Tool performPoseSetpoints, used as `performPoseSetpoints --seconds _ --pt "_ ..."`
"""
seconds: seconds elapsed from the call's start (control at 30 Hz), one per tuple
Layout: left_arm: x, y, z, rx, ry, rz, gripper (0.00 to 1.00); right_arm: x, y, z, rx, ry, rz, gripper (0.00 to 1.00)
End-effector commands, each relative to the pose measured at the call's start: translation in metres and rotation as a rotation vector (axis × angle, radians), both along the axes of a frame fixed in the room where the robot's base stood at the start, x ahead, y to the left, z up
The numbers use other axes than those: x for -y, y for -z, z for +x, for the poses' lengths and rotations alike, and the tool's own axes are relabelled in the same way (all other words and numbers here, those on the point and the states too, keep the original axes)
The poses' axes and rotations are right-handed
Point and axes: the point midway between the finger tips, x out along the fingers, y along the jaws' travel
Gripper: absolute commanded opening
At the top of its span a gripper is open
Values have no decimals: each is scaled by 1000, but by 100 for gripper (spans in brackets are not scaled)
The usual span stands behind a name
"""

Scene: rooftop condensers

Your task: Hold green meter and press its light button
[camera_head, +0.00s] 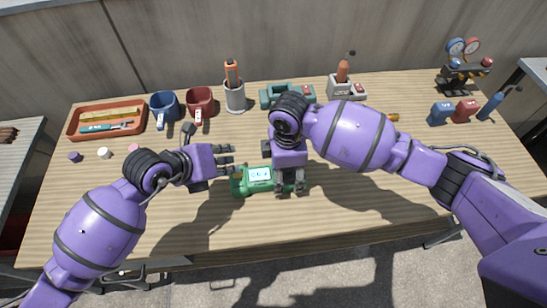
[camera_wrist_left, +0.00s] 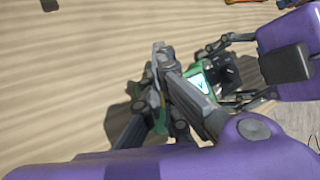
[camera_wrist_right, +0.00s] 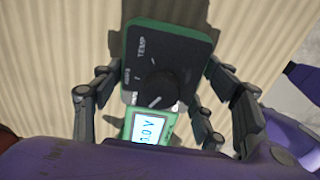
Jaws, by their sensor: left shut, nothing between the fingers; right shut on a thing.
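The green meter (camera_head: 240,185) lies near the front middle of the table, with a bright lit display (camera_head: 260,174) that shows digits. My right gripper (camera_head: 289,186) is shut on the meter across its right part. The right wrist view shows the meter's dark dial face (camera_wrist_right: 135,62) with a TEMP label between the fingers (camera_wrist_right: 160,95), and the lit display below. My left gripper (camera_head: 229,158) is shut and empty at the meter's left end. In the left wrist view its fingers (camera_wrist_left: 160,50) cover part of the meter; I cannot tell whether they touch. The light button is not clearly visible.
A red tray (camera_head: 71,133) with tools, a blue mug (camera_head: 165,104), a red mug (camera_head: 199,100), a grey cup (camera_head: 235,99) and a teal case (camera_head: 268,96) line the back. Gauges (camera_head: 464,47) and small blue (camera_head: 441,113) and red (camera_head: 466,111) boxes stand right.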

Motion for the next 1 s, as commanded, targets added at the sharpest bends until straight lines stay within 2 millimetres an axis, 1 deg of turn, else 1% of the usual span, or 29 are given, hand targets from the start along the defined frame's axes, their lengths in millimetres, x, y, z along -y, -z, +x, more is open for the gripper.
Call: performPoseSetpoints --seconds 0.17,0.6,0.7,0.8,1.0 --pt "0 -6 1 2 0 -1 0 0 0 0 0 1 0 24" --pt "0 -50 1 4 1 -1 0 0 0 0 0 1 0 24" --pt "0 -57 0 2 1 0 0 0 0 0 0 0 0 24" --pt "0 -60 0 2 1 0 0 0 0 0 0 0 0 24" --pt "0 -60 0 0 0 0 0 0 0 0 0 0 0 24"
